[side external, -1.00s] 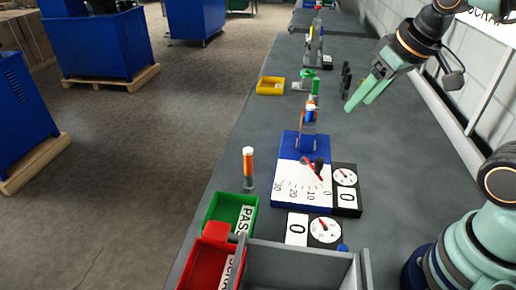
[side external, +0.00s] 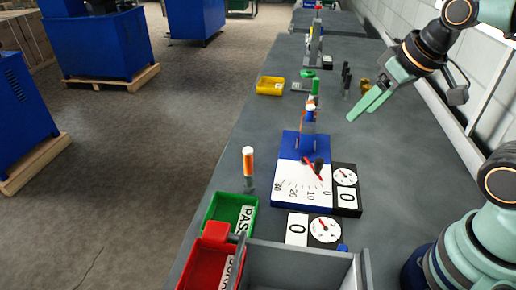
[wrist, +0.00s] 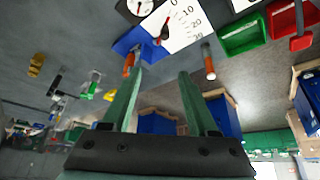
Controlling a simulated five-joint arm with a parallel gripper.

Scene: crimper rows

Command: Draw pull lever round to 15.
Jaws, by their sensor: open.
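The pull-lever unit has a blue base (side external: 313,138) and a white dial plate (side external: 290,182) marked 0, 10, 20, 30. A black lever knob (side external: 319,163) stands by a red pointer (side external: 311,167), whose lower end lies near the 0 side. The dial plate also shows at the top of the wrist view (wrist: 185,28), with the lever knob (wrist: 163,37) partly seen. My gripper (side external: 360,113) is open and empty, above the bench behind and to the right of the unit, apart from the lever. Its two fingers (wrist: 161,73) show spread in the wrist view.
Beside the dial are a round gauge (side external: 345,177) and a 0 card (side external: 347,198); another gauge (side external: 325,230) is nearer. Green bin (side external: 222,213), red bin (side external: 205,265) and grey tray (side external: 300,260) fill the front. A yellow bin (side external: 270,86) lies farther back.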

